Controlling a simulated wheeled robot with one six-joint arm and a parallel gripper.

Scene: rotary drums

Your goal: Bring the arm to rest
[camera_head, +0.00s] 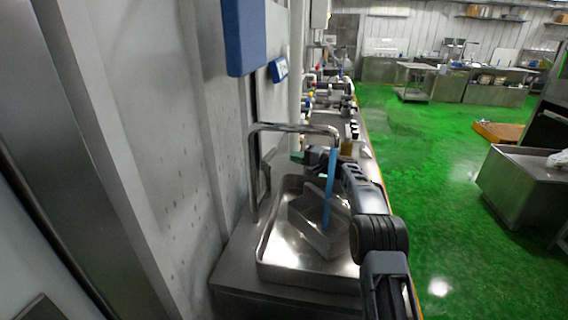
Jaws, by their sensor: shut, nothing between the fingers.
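My arm reaches up from the lower right over a steel sink-like basin (272,262) and bends left at its far end. My gripper (298,157) is at that end, small in the picture, near the upright of a bent steel pipe (290,128). It is shut with nothing held. A blue stick-like thing (330,190) shows upright just in front of the wrist, its lower end over the basin. I cannot tell whether it touches the arm.
A grey wall with blue boxes (245,35) stands close on the left. Beyond the arm, a bench (353,128) carries several small fittings. The green floor (420,160) on the right is open, with a steel bin (525,185) at the far right.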

